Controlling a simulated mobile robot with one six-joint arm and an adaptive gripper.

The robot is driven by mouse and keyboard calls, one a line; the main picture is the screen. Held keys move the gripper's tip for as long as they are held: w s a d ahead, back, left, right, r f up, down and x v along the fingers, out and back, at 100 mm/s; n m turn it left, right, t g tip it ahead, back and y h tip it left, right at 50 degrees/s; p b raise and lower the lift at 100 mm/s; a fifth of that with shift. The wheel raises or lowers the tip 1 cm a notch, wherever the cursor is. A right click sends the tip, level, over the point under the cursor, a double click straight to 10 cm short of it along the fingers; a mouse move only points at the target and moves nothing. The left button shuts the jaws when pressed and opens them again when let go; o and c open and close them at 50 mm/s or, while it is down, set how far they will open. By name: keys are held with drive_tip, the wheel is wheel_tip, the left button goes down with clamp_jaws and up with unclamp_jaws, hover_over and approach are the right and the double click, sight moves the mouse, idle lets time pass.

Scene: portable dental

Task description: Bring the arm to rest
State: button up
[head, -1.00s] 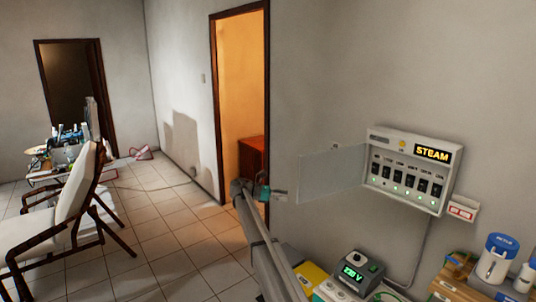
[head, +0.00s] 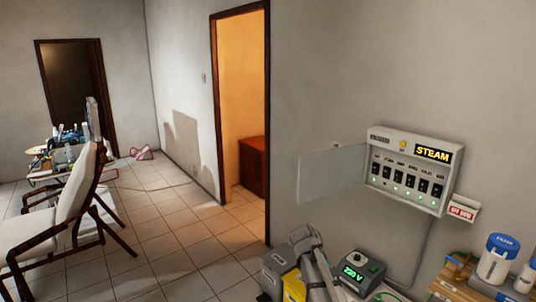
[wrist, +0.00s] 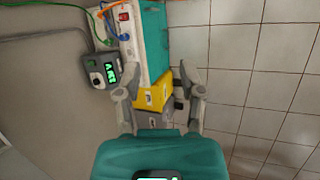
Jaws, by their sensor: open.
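In the wrist view my gripper (wrist: 157,82) is open, its two grey fingers spread apart with nothing between them that it holds. Its teal body fills the bottom of that view. Beyond the fingers lie a yellow box (wrist: 153,94) and a grey box (wrist: 156,119), seen from above. In the head view my grey arm link stands low at the bottom centre, in front of the yellow box (head: 293,286) and beside the grey box (head: 277,267). The gripper itself cannot be made out in the head view.
A voltage unit with a green display (head: 360,272) stands right of my arm. A wall switch panel marked STEAM (head: 407,172) has its clear cover (head: 331,175) swung out left. A filter canister (head: 497,259) stands at bottom right. A reclined chair (head: 72,205) is left; tiled floor between is clear.

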drive_tip(key=s+a+f+m+y, duration=0.1)
drive_tip(key=s+m+y, duration=0.1)
drive_tip(key=s, duration=0.5)
drive_tip(key=s+a+f+m+t+y, duration=0.1)
drive_tip(key=s+m+y, duration=0.2)
drive_tip(key=s, duration=0.5)
drive_tip(key=shift+a+f+m+y, duration=0.15)
drive_tip(key=shift+a+m+y, duration=0.15)
drive_tip(key=shift+m, duration=0.3)
drive_tip(key=shift+a, duration=0.15)
